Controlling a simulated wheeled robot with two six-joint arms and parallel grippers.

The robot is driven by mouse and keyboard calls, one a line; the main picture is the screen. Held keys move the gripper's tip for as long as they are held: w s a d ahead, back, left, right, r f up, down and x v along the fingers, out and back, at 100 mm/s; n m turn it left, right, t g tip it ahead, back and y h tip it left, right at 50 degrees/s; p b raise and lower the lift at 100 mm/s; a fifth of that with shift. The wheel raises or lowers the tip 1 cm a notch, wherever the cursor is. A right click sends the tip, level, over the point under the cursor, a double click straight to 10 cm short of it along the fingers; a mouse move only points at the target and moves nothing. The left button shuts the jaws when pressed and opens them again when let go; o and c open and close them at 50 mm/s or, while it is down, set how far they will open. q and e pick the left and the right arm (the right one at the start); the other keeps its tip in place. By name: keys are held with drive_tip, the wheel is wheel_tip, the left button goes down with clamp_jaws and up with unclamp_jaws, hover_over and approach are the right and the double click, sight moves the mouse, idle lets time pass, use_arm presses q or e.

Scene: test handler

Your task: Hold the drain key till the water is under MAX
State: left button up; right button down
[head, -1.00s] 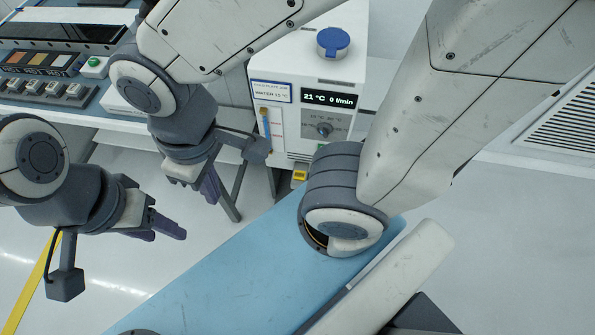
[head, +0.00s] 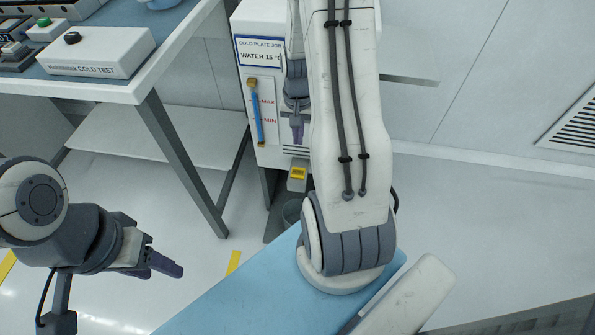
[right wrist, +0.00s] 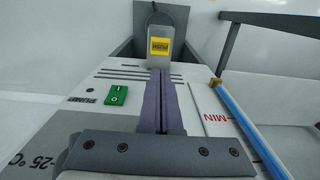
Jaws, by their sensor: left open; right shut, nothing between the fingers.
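The drain key (head: 298,173) is a yellow tab on a grey block at the foot of the white chiller (head: 262,22). In the right wrist view the yellow key marked PUSH (right wrist: 160,45) lies beyond my fingertips. My right gripper (head: 297,138) is shut and empty, in front of the chiller's face, apart from the key. Its fingers show in the right wrist view (right wrist: 163,75). The level gauge (head: 257,115) has red MAX and MIN marks; its blue column appears to reach above MAX. My left gripper (head: 165,265) is open and empty, low at left.
A grey bucket (head: 292,212) stands on the floor below the key. A green pump switch (right wrist: 116,95) is beside my right fingers. A bench (head: 140,90) with a white COLD TEST box (head: 95,52) stands left. Floor right of the chiller is clear.

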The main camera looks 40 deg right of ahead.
sight(298, 172)
wheel_tip(298, 172, down, 14)
drive_tip(key=b, duration=0.5)
drive_tip(key=shift+r, duration=0.2)
drive_tip(key=shift+f, duration=0.15)
